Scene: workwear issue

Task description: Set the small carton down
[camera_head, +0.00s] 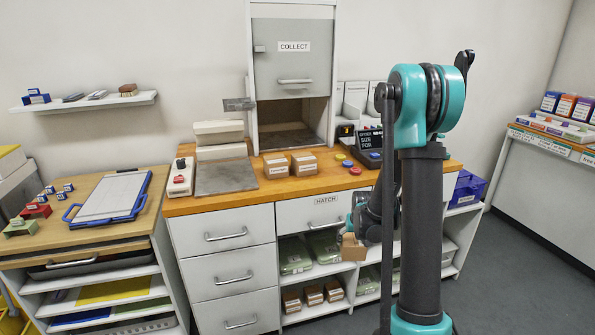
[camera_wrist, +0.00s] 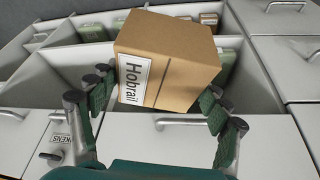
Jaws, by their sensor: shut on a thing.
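A small brown carton (camera_wrist: 172,58) with a white label reading "Hobrail" sits between the fingers of my gripper (camera_wrist: 160,105) in the wrist view. My gripper is shut on it, with green pads at both sides. In the head view the held carton (camera_head: 352,247) hangs in front of the counter unit, below the worktop's front edge and near the open shelves. My gripper (camera_head: 352,232) there is partly hidden by my arm.
Two cartons (camera_head: 290,164) stand on the wooden worktop (camera_head: 235,203) before the open collect hatch (camera_head: 290,112). A grey plate (camera_head: 226,177), a switch box (camera_head: 180,177), coloured buttons (camera_head: 346,164) and a display device (camera_head: 368,145) are also there. Several cartons (camera_head: 313,294) sit on a low shelf.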

